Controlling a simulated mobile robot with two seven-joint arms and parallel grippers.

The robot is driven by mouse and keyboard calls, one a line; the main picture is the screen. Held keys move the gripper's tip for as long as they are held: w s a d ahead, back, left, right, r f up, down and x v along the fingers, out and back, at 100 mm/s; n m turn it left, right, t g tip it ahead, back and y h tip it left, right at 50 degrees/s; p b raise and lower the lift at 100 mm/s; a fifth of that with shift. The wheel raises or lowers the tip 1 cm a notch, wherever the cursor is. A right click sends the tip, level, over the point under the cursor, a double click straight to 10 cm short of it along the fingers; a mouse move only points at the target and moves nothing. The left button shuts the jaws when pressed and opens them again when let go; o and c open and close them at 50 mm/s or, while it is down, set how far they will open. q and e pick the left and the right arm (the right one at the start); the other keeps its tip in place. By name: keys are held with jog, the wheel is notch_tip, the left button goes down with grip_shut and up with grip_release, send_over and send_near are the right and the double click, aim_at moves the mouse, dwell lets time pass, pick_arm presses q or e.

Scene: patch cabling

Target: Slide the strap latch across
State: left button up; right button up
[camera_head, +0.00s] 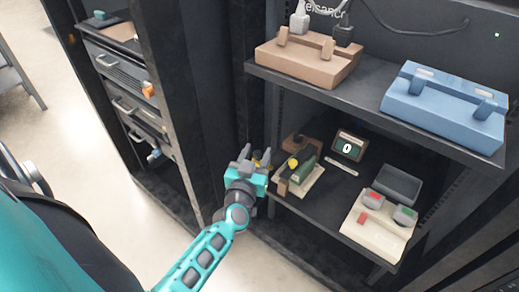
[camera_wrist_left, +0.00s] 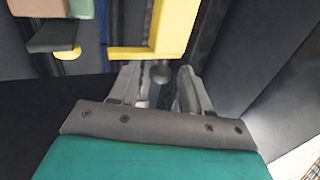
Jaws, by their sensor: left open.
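My left gripper (camera_head: 256,157) is at the left front corner of the lower shelf, by the cabinet upright. In the left wrist view it is open, its fingers (camera_wrist_left: 159,84) on either side of a small dark round knob (camera_wrist_left: 162,72). I cannot tell whether they touch it. The knob sits just below a yellow bracket (camera_wrist_left: 150,53), which appears to be the strap latch. Dark and blue cables run behind the bracket. In the head view only a little yellow (camera_head: 262,158) shows behind the fingers. My right gripper is not in view.
On the lower shelf (camera_head: 318,218), right of the gripper, stand a green device with a yellow knob (camera_head: 293,163), a display reading 0 (camera_head: 348,147) and a pale switch box (camera_head: 375,228). The upper shelf carries a brown box (camera_head: 305,62) and a blue box (camera_head: 440,108).

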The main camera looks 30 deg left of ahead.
pick_arm(q)
jog(key=shift+x, duration=1.4)
jog(key=shift+c, duration=0.2)
grip_shut()
